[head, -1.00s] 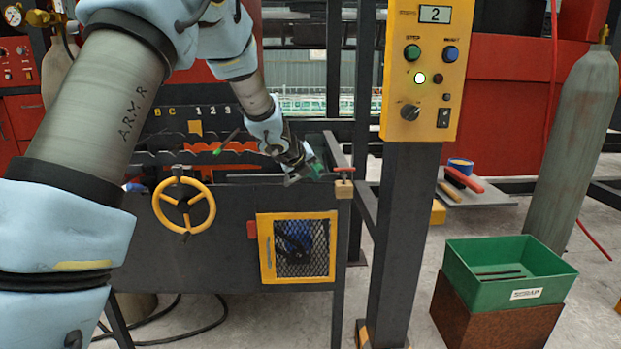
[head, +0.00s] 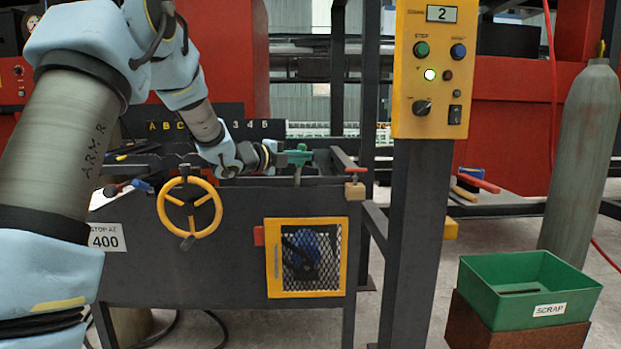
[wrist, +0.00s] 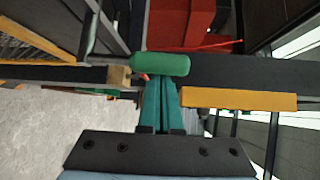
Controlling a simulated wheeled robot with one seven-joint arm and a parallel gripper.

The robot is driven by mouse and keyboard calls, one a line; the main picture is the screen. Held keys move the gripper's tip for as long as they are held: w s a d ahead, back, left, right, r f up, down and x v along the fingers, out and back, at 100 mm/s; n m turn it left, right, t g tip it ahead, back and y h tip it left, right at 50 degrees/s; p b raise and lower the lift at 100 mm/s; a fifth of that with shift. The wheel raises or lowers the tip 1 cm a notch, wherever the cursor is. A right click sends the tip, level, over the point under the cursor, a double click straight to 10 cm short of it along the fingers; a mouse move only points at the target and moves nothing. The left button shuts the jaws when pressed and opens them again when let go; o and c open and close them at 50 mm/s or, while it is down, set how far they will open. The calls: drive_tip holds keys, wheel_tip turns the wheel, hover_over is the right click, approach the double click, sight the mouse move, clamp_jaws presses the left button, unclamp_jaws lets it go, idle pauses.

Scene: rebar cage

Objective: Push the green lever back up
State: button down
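The green lever has a green grip (head: 298,155) at the top of a short grey stem, which looks about upright on the right part of the dark bench. In the wrist view the green grip (wrist: 160,65) lies crosswise just beyond my fingertips. My gripper (head: 281,159) reaches in from the left, level with the grip and right against it or very close. In the wrist view my teal fingers (wrist: 159,100) are together, with the grip at their tips and not between them. I cannot tell whether they touch it.
A red-handled part on a wooden block (head: 355,190) sits at the bench's right corner. A yellow handwheel (head: 215,207) and a yellow-framed mesh door (head: 340,255) are on the bench front. A yellow control box (head: 421,95) stands on a dark post to the right. A green scrap bin (head: 480,290) is beyond.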

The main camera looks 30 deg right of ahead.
drive_tip(key=shift+w+a+f+n+t+h+b, duration=0.1)
drive_tip(key=shift+w+a+n+t+h+b, duration=0.4)
drive_tip(key=shift+b, duration=1.15)
drive_tip(key=shift+w+a+f+n+t+h+b, duration=0.15)
drive_tip(key=shift+a+n+h+b, duration=0.75)
drive_tip(key=shift+b, duration=0.75)
drive_tip(key=shift+w+a+r+n+t+h+b, duration=0.1)
drive_tip(key=shift+w+a+n+t+h+b, duration=0.4)
drive_tip(key=shift+b, duration=1.15)
drive_tip(key=shift+s+a+n, duration=0.15)
drive_tip(key=shift+n, duration=0.15)
